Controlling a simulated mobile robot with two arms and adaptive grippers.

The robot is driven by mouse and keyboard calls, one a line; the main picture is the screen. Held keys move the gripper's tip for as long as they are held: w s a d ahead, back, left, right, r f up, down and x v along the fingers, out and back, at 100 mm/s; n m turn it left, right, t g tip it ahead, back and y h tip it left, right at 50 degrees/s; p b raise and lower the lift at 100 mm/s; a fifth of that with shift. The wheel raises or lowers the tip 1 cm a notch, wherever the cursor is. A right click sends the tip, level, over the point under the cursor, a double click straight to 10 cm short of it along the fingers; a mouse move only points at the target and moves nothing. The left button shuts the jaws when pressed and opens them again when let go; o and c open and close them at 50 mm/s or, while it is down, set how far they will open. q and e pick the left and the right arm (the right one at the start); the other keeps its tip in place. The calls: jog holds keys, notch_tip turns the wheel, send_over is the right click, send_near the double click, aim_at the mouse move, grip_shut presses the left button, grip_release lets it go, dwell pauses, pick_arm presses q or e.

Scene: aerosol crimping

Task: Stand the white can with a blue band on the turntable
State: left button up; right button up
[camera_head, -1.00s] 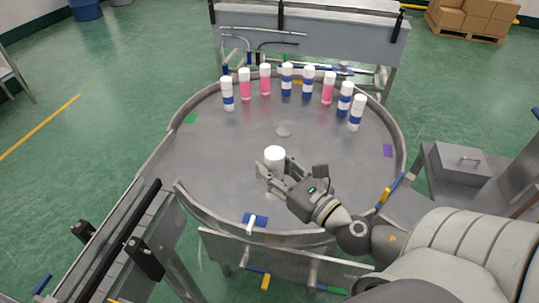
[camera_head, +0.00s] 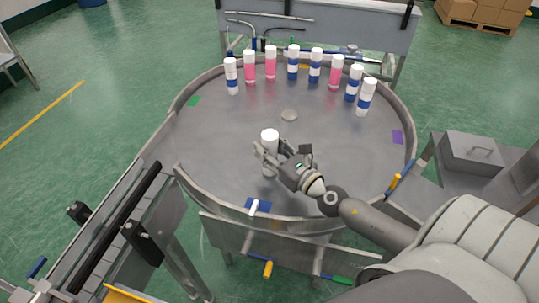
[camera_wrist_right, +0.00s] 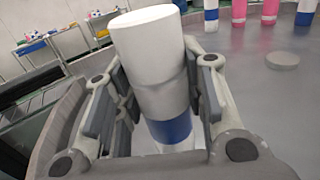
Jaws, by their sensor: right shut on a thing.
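The white can with a blue band (camera_wrist_right: 170,131) stands out in the right wrist view, between the fingers of my right gripper (camera_wrist_right: 160,95). In the head view the can (camera_head: 269,136) shows its white top over the front part of the turntable (camera_head: 215,135). My right gripper (camera_head: 272,153) is shut on it, and the can looks about upright. Its lower part is mostly hidden by the fingers in the head view; I cannot tell whether its base touches the turntable. My left gripper is not in view.
Several white cans with blue bands (camera_head: 315,72) and pink cans (camera_head: 271,66) stand along the turntable's far rim. A small round disc (camera_head: 289,115) lies at its middle. A raised rim encloses the turntable. A conveyor (camera_head: 110,235) adjoins it at front left. Free surface surrounds the held can.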

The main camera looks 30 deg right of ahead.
jog(key=shift+f, duration=0.35)
jog(key=shift+f+b, duration=0.15)
jog(key=shift+b, duration=0.15)
jog(key=o, duration=1.1)
jog(key=shift+r+p, duration=0.3)
jog(key=shift+p, duration=0.1)
jog(key=shift+s+f+b, duration=0.2)
jog(key=shift+s+b, duration=0.1)
jog(key=s+b, duration=0.2)
jog(key=s, duration=0.1)
jog(key=s+d+b, duration=0.1)
jog(key=s, duration=0.2)
jog(key=s+b, duration=0.2)
jog(key=s, duration=0.2)
jog(key=shift+d+f+b, duration=0.1)
jog(key=shift+d+b, duration=0.05)
jog(key=shift+b, duration=0.15)
jog(key=shift+s+r+b, duration=0.25)
jog(key=shift+s+b, duration=0.15)
jog(key=shift+s, duration=0.3)
